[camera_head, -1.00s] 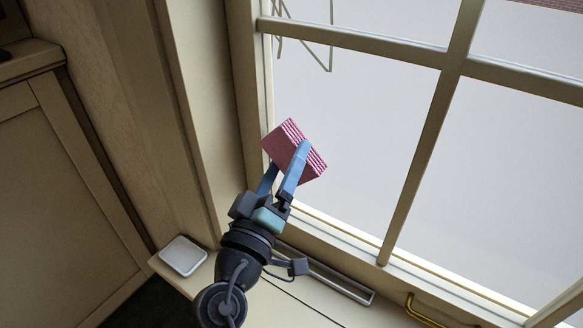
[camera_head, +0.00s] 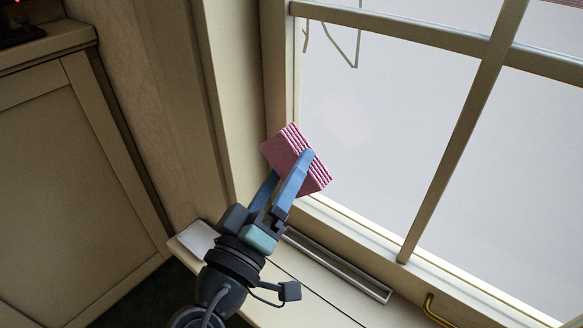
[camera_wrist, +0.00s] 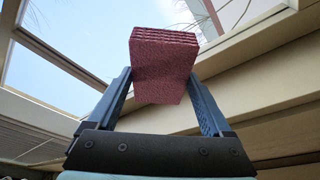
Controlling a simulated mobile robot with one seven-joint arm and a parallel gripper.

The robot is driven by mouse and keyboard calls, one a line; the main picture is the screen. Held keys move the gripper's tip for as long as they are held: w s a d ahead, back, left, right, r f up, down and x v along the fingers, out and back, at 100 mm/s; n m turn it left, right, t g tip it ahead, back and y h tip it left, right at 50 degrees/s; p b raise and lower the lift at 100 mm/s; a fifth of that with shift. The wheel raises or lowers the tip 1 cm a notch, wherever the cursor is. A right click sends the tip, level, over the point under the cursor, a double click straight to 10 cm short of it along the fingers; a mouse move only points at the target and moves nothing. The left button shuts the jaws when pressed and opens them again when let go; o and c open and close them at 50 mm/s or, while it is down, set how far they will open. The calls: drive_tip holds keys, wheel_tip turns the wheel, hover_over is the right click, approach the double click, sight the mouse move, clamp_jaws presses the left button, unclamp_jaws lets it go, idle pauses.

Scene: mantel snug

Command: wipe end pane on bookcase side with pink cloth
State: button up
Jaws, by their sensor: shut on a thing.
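The pink cloth (camera_head: 287,148) is a folded, layered block. My gripper (camera_head: 288,176) is shut on it, with a blue finger on each side. The wrist view also shows the cloth (camera_wrist: 165,62) between the two fingers of my gripper (camera_wrist: 165,92). The end pane (camera_head: 385,120) is the large lower pane at the left end of the window. In the head view the cloth overlaps this pane's lower left corner and the frame beside it. I cannot tell whether the cloth touches the glass.
A glazing bar (camera_head: 465,130) bounds the pane on the right. Below lies the sill (camera_head: 330,300) with a metal vent slot (camera_head: 340,267) and a brass handle (camera_head: 437,312). A white dish (camera_head: 197,240) sits at the sill's left end, partly hidden by my arm. A panelled cabinet (camera_head: 70,170) stands left.

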drive_tip(key=shift+s, duration=0.1)
drive_tip(key=shift+s+a+b, duration=0.3)
drive_tip(key=shift+s+a, duration=0.6)
drive_tip(key=shift+s, duration=0.25)
